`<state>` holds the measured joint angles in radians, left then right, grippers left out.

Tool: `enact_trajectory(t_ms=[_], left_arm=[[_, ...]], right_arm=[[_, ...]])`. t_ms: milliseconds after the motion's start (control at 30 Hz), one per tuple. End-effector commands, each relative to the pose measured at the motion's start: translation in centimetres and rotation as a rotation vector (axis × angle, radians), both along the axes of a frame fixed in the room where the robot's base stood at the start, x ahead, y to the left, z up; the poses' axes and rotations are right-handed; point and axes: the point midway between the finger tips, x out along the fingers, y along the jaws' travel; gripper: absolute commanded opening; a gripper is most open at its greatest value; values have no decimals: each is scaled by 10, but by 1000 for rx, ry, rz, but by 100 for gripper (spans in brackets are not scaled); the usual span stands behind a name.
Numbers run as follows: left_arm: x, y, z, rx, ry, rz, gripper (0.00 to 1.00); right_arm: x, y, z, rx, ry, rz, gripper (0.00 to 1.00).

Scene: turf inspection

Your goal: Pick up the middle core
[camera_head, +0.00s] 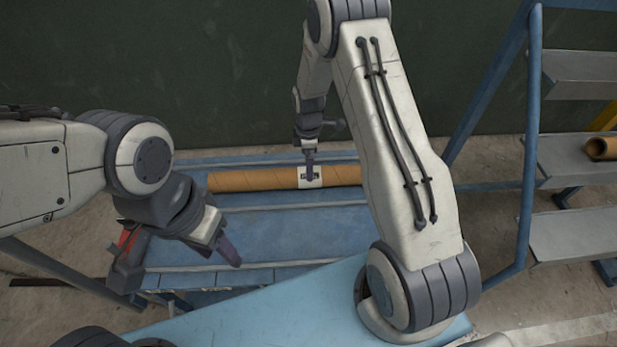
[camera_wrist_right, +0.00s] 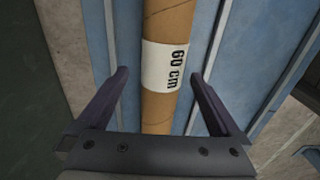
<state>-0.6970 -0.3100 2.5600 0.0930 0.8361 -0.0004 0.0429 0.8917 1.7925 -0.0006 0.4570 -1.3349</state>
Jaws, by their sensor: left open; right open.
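A long brown cardboard core (camera_head: 245,181) lies across the blue slatted bench top (camera_head: 300,225), with a white label at its middle. In the right wrist view the core (camera_wrist_right: 168,110) runs lengthwise between my fingers and its label reads "60 cm". My right gripper (camera_head: 309,165) is at the label in the head view. In the wrist view my right gripper (camera_wrist_right: 160,98) is open, with one finger on each side of the core and gaps to both. My left gripper (camera_head: 232,258) is open and empty at the left, in front of the core.
Another cardboard tube (camera_head: 602,148) lies on a grey step of the blue-framed step unit (camera_head: 570,155) at the right. A red and dark grey object (camera_head: 127,250) is beside my left gripper, partly hidden. A dark green wall (camera_head: 200,70) stands behind the bench.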

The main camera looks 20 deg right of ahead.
Motion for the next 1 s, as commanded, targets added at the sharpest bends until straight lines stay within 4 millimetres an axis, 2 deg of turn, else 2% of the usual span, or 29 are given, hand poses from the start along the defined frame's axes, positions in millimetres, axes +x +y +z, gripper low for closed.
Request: enact_trajectory(t_ms=[200,500,800,967,1000], left_arm=[[0,0,1,0,0,0,50],[0,0,4,0,0,0,50],[0,0,3,0,0,0,50],[0,0,3,0,0,0,50],[0,0,3,0,0,0,50]], right_arm=[[-2,0,-17,1,2,0,100],[-5,-1,-58,1,2,-1,100],[-4,-1,-63,0,0,-2,100],[-4,-1,-62,0,0,-2,39],[-4,-1,-62,0,0,-2,24]])
